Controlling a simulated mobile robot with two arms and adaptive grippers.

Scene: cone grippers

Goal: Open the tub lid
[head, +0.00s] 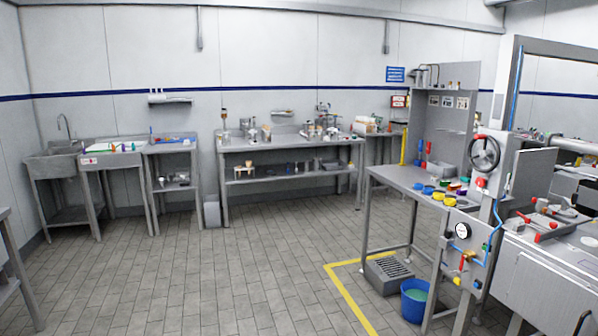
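Neither of my grippers is in view. At the lower right stands a grey metal box-like unit (540,283) with a flat pale top (570,243) and red-handled clamps (545,226) at its back edge. It may be the tub with its lid, but I cannot tell for certain. Its top looks shut, and its right side is cut off by the picture edge.
A machine with a black handwheel (484,154) and a gauge panel (464,248) stands beside a steel table (405,181). A blue bucket (414,300) and a grated box (388,275) are on the floor. Benches and a sink (54,165) line the back wall. The tiled floor (230,270) is clear.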

